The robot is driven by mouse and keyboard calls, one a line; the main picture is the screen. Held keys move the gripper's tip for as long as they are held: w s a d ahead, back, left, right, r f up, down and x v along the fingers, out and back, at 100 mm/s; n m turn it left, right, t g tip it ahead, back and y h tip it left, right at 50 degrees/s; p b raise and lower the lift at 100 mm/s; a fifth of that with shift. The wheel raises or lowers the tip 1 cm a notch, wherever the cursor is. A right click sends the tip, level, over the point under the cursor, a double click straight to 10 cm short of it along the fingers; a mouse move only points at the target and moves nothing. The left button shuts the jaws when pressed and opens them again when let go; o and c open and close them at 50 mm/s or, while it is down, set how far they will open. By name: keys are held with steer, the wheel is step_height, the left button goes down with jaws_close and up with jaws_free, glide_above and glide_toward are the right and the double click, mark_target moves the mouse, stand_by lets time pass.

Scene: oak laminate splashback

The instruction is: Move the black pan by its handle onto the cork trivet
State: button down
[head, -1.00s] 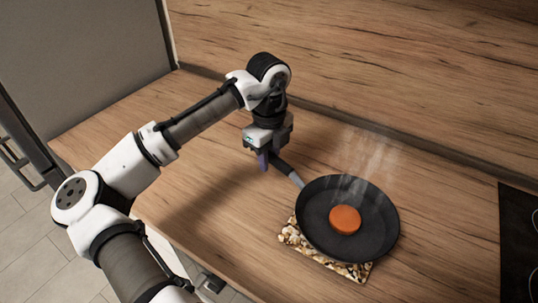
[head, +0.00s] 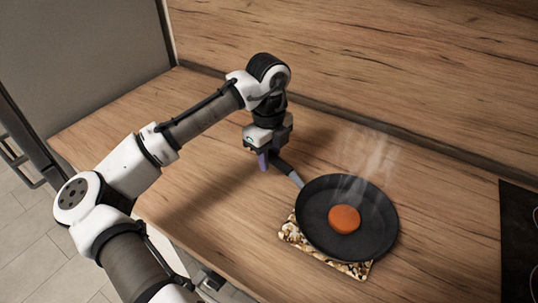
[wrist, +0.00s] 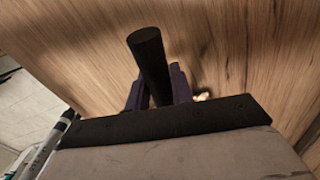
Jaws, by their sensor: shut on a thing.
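The black pan (head: 318,228) is over the cork trivet (head: 296,240) in the head view and hides most of it. The trivet is a speckled brown and cream square; its left corner and front edge show. I cannot tell whether the pan touches it. An orange round piece (head: 344,219) lies in the pan, with steam above. My gripper (head: 265,160) is shut on the pan's black handle (head: 285,168), which points to the upper left. In the wrist view the handle (wrist: 148,55) stands between the two purple fingers (wrist: 155,88) of my gripper.
A black hob (head: 519,240) is at the right edge. The wooden splashback (head: 400,60) runs behind the counter. A grey panel (head: 80,60) stands at the left. The wooden counter is clear behind and to the right of the pan.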

steer(key=c, duration=1.1)
jaws_free()
steer(key=shift+c, duration=0.2)
steer(key=shift+a, duration=0.1)
steer(key=shift+w+a+p, duration=0.75)
steer(key=shift+w+a, duration=1.65)
steer(key=shift+a, duration=0.05)
step_height(320, 180, up, 7)
steer(key=p, duration=0.6)
steer(key=shift+f, duration=0.1)
